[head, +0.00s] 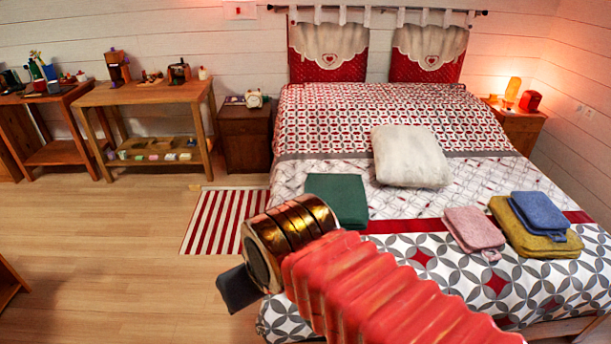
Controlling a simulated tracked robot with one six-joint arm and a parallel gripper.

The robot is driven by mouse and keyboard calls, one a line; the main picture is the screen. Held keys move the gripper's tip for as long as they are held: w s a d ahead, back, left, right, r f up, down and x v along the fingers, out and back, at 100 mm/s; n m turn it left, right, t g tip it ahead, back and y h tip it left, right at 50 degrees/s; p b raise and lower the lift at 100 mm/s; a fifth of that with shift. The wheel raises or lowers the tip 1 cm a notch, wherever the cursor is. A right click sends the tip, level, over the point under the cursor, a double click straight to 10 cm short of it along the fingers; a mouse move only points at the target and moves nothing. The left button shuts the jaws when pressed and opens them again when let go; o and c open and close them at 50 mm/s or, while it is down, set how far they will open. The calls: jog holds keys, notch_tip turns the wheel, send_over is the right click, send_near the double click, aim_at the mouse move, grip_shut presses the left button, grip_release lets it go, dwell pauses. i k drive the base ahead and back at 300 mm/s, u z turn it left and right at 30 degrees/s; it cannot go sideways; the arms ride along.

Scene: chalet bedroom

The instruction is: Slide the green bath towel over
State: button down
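The green bath towel (337,198) lies folded flat on the bed (385,240), near its left edge and left of a white pillow (410,156). My arm, with a red ribbed sleeve and a gold ringed wrist, reaches in from the bottom right in front of the bed. Only a dark part of my gripper (238,289) shows beyond the wrist, at lower left. It appears left of and below the towel in the picture, with a visible gap between them. The fingertips cannot be made out, so its opening is unclear.
A pink folded towel (474,229) lies right of my arm. A blue towel (538,212) rests on a yellow one (530,240) farther right. A nightstand (245,138) and a striped rug (222,218) are left of the bed. The wooden floor at left is clear.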

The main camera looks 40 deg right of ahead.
aim_at(345, 193)
jog(key=u, duration=0.65)
jog(key=k, duration=0.9)
jog(key=u, duration=0.5)
jog(key=i, duration=0.95)
jog(key=z, duration=0.45)
jog(key=i, duration=0.85)
jog(key=z, duration=0.45)
jog(key=i, duration=0.95)
jog(key=z, duration=0.7)
jog(key=i, duration=1.55)
jog(key=z, duration=0.35)
